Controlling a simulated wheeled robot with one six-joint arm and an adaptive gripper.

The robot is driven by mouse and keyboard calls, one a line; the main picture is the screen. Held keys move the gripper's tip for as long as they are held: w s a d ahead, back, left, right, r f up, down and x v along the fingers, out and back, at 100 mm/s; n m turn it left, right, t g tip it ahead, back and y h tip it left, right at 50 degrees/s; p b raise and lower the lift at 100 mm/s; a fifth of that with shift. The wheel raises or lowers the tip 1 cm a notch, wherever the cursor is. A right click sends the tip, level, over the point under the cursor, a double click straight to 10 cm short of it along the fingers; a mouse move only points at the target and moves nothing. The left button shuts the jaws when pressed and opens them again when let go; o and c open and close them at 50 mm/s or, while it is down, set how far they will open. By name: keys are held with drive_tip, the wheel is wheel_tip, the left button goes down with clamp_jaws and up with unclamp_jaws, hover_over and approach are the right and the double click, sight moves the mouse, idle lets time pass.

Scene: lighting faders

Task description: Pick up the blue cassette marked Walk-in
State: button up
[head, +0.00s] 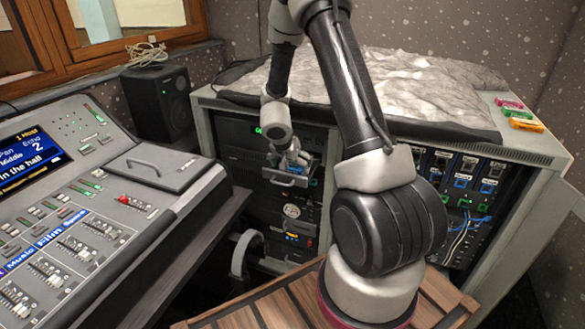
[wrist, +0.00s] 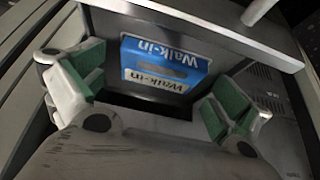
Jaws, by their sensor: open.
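The blue cassette (wrist: 165,62), labelled Walk-in on its edge and on a white label, lies in an open grey drawer (wrist: 110,20) in the wrist view. My gripper (wrist: 152,93) is open, with one green-padded finger to the left of the cassette and one to the right.
The drawer's front panel and bar handle (wrist: 262,8) cross the top of the wrist view. In the head view a mixing desk (head: 80,215) stands left, with a black speaker (head: 158,103) behind. Pink, green and orange cassettes (head: 522,117) lie on the rack top at right.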

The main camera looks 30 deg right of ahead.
drive_tip(key=c, duration=1.1)
